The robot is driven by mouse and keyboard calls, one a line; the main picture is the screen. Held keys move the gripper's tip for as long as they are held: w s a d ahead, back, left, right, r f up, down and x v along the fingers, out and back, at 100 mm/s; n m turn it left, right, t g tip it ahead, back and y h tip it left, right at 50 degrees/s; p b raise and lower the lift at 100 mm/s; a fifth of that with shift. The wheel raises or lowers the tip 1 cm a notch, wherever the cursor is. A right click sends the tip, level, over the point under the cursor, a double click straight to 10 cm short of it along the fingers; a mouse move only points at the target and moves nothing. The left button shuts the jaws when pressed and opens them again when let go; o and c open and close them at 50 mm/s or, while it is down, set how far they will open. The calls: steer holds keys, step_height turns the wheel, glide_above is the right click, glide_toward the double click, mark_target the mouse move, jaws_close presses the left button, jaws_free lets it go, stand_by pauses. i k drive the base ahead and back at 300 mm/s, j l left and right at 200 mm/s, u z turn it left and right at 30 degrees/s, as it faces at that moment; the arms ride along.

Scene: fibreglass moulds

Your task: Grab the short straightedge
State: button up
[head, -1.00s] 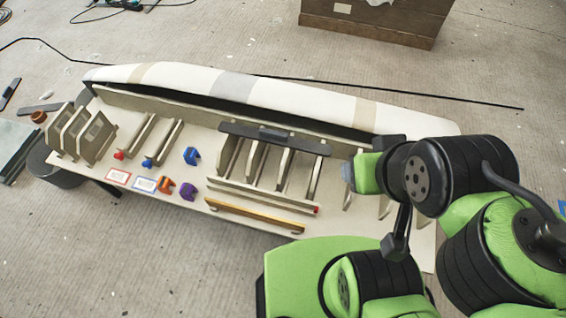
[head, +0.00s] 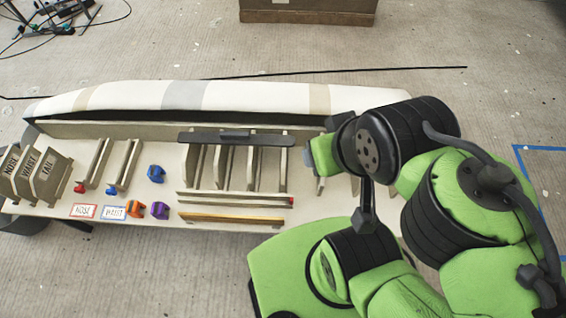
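A dark grey bar with a raised black handle (head: 236,138) lies flat across the tops of the upright ribs in the middle of the bench. It looks like a straightedge. A thin yellow-brown bar (head: 230,218) lies along the bench's front edge, and I cannot tell whether it is also a straightedge. The end of my arm, a green and black part (head: 322,155), is over the bench's right side, to the right of the dark bar and apart from it. I cannot make out my gripper's fingers there. Nothing held is visible.
The long pale mould (head: 140,97) runs along the back of the bench. Labelled rib plates (head: 35,175) stand at the left. Orange (head: 137,208), purple (head: 160,210) and blue (head: 156,173) blocks sit near the front. A crate (head: 307,8) stands behind on open floor.

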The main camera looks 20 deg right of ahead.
mark_target(239, 139)
steer(key=j+u, duration=0.35)
steer(key=i+j+u, duration=0.1)
steer(key=u, duration=0.25)
steer(key=i+j+u, duration=0.1)
steer(key=j+u, duration=0.15)
steer(key=u, duration=0.15)
